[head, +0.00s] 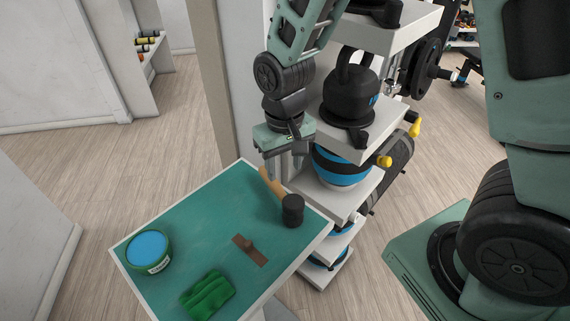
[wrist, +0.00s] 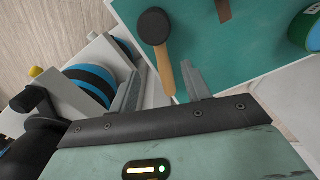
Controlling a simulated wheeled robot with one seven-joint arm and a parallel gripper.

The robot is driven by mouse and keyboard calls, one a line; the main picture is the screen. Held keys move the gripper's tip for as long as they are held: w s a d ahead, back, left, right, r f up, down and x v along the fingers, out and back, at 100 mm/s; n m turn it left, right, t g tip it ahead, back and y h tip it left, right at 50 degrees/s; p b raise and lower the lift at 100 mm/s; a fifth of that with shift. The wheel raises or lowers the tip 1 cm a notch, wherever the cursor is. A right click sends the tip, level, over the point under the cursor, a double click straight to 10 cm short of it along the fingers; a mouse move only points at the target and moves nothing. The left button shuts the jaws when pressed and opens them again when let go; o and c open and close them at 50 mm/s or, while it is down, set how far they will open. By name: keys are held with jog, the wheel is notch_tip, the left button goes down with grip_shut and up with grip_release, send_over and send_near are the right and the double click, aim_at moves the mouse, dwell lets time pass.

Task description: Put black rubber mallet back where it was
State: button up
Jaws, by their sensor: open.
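The black rubber mallet (head: 292,210) lies on the green-topped table (head: 185,232), near its right edge. Its wooden handle points up and left in the head view, toward my gripper (head: 284,165). In the wrist view the mallet (wrist: 155,27) shows its black head farther off and its handle running back between the two fingertips of my gripper (wrist: 166,82). My gripper is open and above the handle's end. Whether the fingers are down around the handle I cannot tell. A brown patch (head: 238,262) with a small raised piece lies on the table, apart from the mallet.
A green tub with a blue top (head: 147,252) and a folded green cloth (head: 207,296) are on the table. A white rack (head: 376,135) with black kettlebells (head: 350,92) and blue-black balls (head: 338,168) stands close to the right of my gripper. Floor is open at left.

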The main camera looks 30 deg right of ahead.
jog(key=s+a+r+n, duration=0.3)
jog(key=s+r, duration=0.2)
jog(key=s, duration=0.3)
jog(key=s+a+r+n, duration=0.3)
jog(key=s+r+n, duration=0.1)
jog(key=s, duration=0.5)
jog(key=shift+r+y, duration=0.3)
jog(key=shift+r, duration=0.25)
jog(key=shift+s, duration=0.1)
notch_tip(320, 180, down, 3)
jog(key=b, duration=0.3)
